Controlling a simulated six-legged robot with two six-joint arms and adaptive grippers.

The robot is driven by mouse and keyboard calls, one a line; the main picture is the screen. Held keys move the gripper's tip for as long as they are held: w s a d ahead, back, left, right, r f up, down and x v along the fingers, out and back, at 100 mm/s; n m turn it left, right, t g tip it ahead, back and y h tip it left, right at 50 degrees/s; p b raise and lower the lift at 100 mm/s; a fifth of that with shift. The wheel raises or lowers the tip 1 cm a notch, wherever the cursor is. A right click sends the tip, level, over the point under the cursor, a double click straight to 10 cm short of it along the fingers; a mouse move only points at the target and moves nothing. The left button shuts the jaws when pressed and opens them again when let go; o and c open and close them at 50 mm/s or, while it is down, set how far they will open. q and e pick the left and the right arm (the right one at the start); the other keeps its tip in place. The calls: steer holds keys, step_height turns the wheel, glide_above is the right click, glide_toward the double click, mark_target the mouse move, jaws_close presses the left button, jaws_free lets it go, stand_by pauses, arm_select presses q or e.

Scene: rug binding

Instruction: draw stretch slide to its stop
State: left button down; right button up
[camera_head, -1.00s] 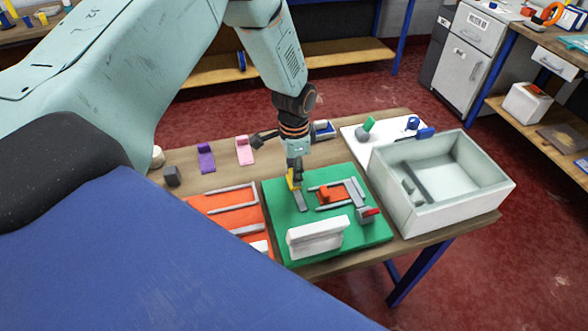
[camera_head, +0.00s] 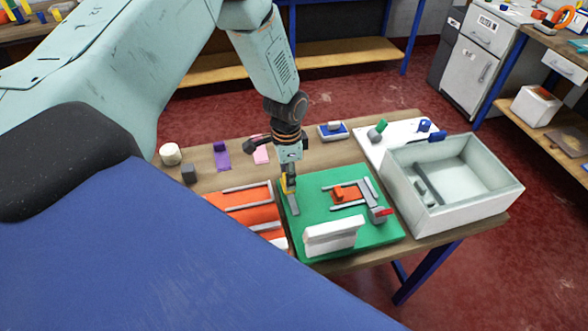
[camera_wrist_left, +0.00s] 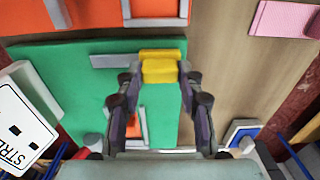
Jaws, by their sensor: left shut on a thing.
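My left gripper (camera_head: 287,181) is above the left edge of the green board (camera_head: 314,246) and is shut on a yellow block (camera_head: 289,187). A grey bar (camera_head: 293,204) runs from the yellow block along the board toward the front. In the wrist view, the yellow block (camera_wrist_left: 159,67) sits between the fingertips at the board's edge, and the grey bar (camera_wrist_left: 117,61) extends left from it. Also on the board are an orange piece (camera_head: 347,194) between grey rails and a white upright block (camera_head: 333,235), whose label partly reads "STRE" in the wrist view. My right gripper is not in view.
An orange board with grey rails (camera_head: 247,188) lies close to the left of the green board. A large pale open box (camera_head: 455,205) stands to the right. Small purple, pink and grey pieces lie at the back left of the table.

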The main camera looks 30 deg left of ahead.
arm_select(q)
steer(key=shift+s+a, duration=0.1)
steer(key=shift+s, duration=0.15)
steer(key=c, duration=1.3)
jaws_free()
steer(key=o, duration=0.5)
steer(key=shift+s+a, duration=0.1)
steer(key=shift+a, duration=0.1)
steer(key=shift+c, duration=0.2)
steer(key=shift+w+d, duration=0.2)
steer(key=shift+r, duration=0.1)
step_height(320, 180, up, 12)
